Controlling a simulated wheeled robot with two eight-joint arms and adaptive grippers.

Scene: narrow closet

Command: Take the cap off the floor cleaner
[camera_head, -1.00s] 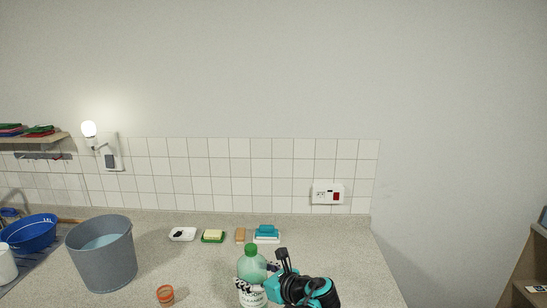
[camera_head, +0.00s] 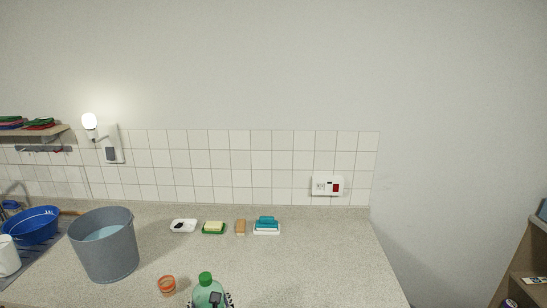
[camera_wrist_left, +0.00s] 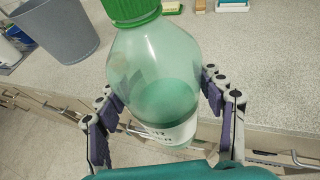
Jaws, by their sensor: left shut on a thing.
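The floor cleaner is a clear green bottle (camera_head: 207,293) at the bottom edge of the head view, with its lower part cut off. Its green cap (camera_head: 205,278) is on its neck. In the left wrist view the bottle (camera_wrist_left: 155,75) fills the middle, and the cap (camera_wrist_left: 130,10) is at the top edge. My left gripper (camera_wrist_left: 160,88) is shut on the bottle's body, one finger on each side. The bottle appears to be in front of the counter's front edge. My right gripper is not in view.
A grey bucket (camera_head: 104,250) stands on the counter (camera_head: 320,260) at the left. A small orange round item (camera_head: 167,285) lies near the bottle. Soap and sponge dishes (camera_head: 214,228) line the back. The counter's right part is clear. A shelf unit (camera_head: 525,280) stands at far right.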

